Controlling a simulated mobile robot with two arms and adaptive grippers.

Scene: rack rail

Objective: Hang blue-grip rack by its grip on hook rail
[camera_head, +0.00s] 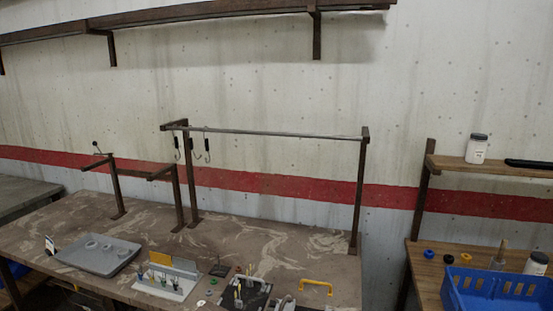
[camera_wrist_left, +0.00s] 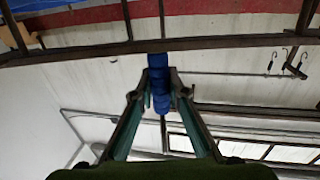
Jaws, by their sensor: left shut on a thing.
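In the head view the hook rail (camera_head: 280,133) is a thin grey bar between dark posts at the back of the marbled table. Several hooks (camera_head: 200,150) hang near its left end. In the left wrist view, my left gripper (camera_wrist_left: 159,85) is shut on the blue grip (camera_wrist_left: 160,102), which lies between its two fingers. How much of the rack's body shows there is hard to tell. Dark hooks (camera_wrist_left: 296,62) also show at the right of the wrist view, apart from the grip. Neither gripper shows in the head view.
A lower dark bracket stand (camera_head: 145,173) is left of the rail. A grey tray (camera_head: 97,254), tool holders (camera_head: 165,284) and a yellow handle (camera_head: 316,284) are at the table's front. A blue crate (camera_head: 495,292) is at right. The tabletop under the rail is mostly clear.

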